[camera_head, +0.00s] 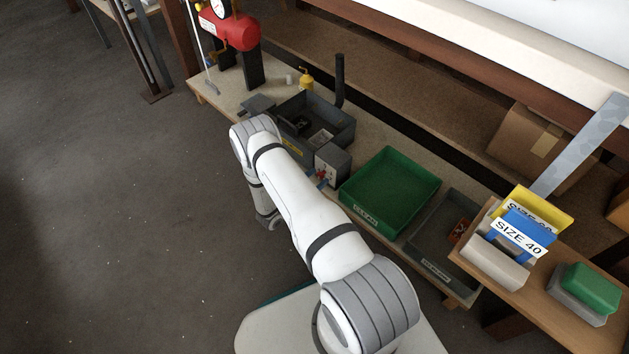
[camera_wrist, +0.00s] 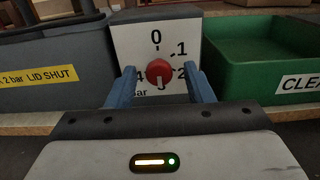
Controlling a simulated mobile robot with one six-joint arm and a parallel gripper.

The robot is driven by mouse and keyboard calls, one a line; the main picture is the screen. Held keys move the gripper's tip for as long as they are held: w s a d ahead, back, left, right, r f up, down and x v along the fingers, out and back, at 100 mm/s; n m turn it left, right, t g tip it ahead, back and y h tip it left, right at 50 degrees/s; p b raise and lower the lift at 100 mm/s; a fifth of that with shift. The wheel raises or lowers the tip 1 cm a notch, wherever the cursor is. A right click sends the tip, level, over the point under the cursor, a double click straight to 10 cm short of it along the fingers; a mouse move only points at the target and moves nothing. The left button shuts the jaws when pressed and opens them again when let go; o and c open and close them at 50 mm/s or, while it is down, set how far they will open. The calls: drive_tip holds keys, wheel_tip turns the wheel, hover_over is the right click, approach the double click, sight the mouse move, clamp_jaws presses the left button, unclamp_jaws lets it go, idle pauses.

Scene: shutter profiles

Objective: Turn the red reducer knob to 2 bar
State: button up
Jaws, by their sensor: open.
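The red reducer knob (camera_wrist: 158,72) sits on the white dial face (camera_wrist: 150,37) of a small grey box (camera_head: 335,160). In the wrist view, 0 is at the top, 1 at the upper right, 2 at the right and 4 at the left; the mark below is partly hidden by the knob. I cannot tell clearly which mark the knob points to. My gripper (camera_wrist: 162,76) is open, with one blue finger on each side of the knob. Gaps show between fingers and knob; contact is not visible. In the head view my arm partly hides the box.
A grey bin (camera_wrist: 52,68) with a yellow label reading "2 bar LID SHUT" stands left of the dial box. A green tray (camera_wrist: 258,82) stands close on its right. In the head view, a red tank (camera_head: 232,32) with a gauge is at the bench's far end.

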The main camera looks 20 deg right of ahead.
drive_tip(key=shift+c, duration=0.6)
drive_tip(key=c, duration=0.7)
drive_tip(key=shift+a, duration=0.2)
drive_tip(key=shift+c, duration=0.7)
drive_tip(key=shift+d, duration=0.25)
drive_tip(key=shift+d, duration=0.1)
